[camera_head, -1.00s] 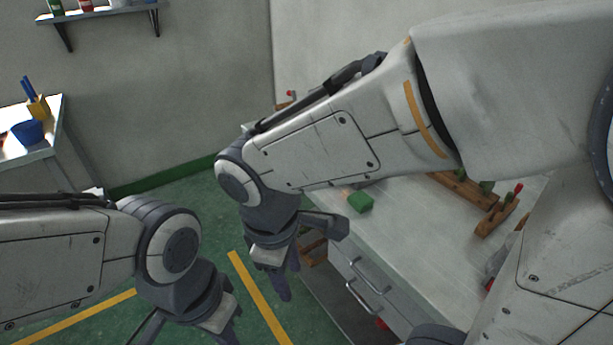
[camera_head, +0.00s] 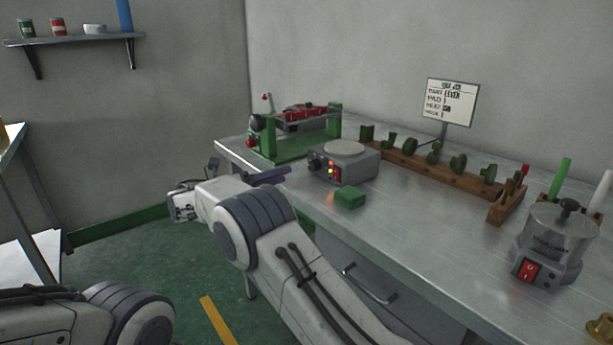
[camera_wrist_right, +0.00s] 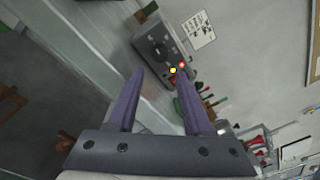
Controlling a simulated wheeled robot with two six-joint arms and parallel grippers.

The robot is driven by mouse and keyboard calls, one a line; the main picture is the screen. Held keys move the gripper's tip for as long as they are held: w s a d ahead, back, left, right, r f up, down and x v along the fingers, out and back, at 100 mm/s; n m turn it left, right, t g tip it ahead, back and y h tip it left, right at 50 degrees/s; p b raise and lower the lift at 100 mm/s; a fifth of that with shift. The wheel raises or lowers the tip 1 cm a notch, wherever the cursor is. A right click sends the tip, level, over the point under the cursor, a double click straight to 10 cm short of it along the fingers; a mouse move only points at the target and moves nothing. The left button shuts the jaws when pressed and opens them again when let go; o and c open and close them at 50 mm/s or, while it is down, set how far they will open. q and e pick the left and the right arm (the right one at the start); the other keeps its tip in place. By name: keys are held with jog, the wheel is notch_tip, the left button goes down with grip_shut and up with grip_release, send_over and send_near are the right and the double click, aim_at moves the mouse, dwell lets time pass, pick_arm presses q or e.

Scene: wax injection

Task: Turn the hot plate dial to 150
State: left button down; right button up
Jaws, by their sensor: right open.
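The hot plate (camera_head: 359,167) is a grey box with a pale round top, standing on the metal bench. Its dark dial (camera_head: 314,164) is on the front face, left of small lit red and yellow lamps. The hot plate also shows in the right wrist view (camera_wrist_right: 153,42), tilted, beyond the fingers; I cannot make out the dial's setting. My right gripper (camera_head: 240,172) is open and empty, at the bench's front edge, left of the hot plate and apart from it. Its two purple-grey fingers show in the right wrist view (camera_wrist_right: 160,80). My left gripper is out of view.
A green block (camera_head: 349,197) lies in front of the hot plate. A green-framed device (camera_head: 290,143) stands behind it to the left. A wooden rack (camera_head: 430,170) with green pieces runs along the back. A grey pot (camera_head: 548,245) with a red switch stands at right.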

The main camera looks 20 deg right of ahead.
aim_at(311, 167)
jog(key=b+x, duration=0.1)
jog(key=x, duration=0.6)
jog(key=shift+d+f+b, duration=0.15)
jog(key=shift+d+b, duration=0.15)
jog(key=shift+w+d, duration=0.25)
jog(key=shift+d, duration=0.35)
grip_shut()
